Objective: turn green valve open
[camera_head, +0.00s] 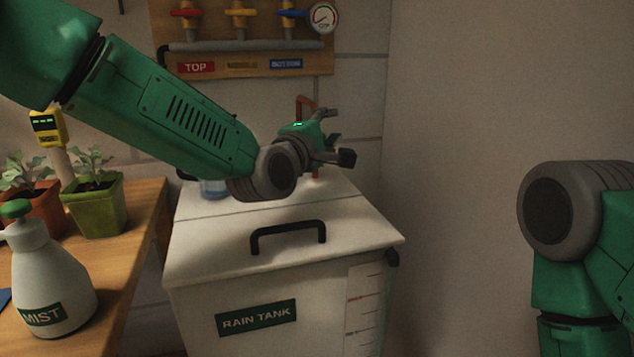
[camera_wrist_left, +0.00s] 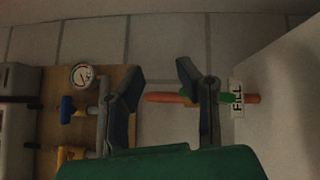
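The green valve (camera_wrist_left: 228,98) shows in the left wrist view as a small green piece on a copper pipe (camera_wrist_left: 168,98), beside a FILL label (camera_wrist_left: 237,96). It lies just outside the right-hand finger, which partly covers the pipe. In the head view I cannot make the valve out; part of the copper pipe (camera_head: 305,103) shows behind my gripper. My left gripper (camera_head: 337,135) is over the back of the rain tank. Its fingers are spread apart with nothing held between them in the wrist view (camera_wrist_left: 160,70). My right gripper is out of view.
The white rain tank (camera_head: 330,272) has a black lid handle (camera_head: 288,234). A wooden board (camera_head: 248,65) on the wall carries red, yellow and blue valves and a gauge (camera_head: 323,17). A wooden bench (camera_head: 140,215) at left holds potted seedlings and a mist bottle (camera_head: 50,275).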

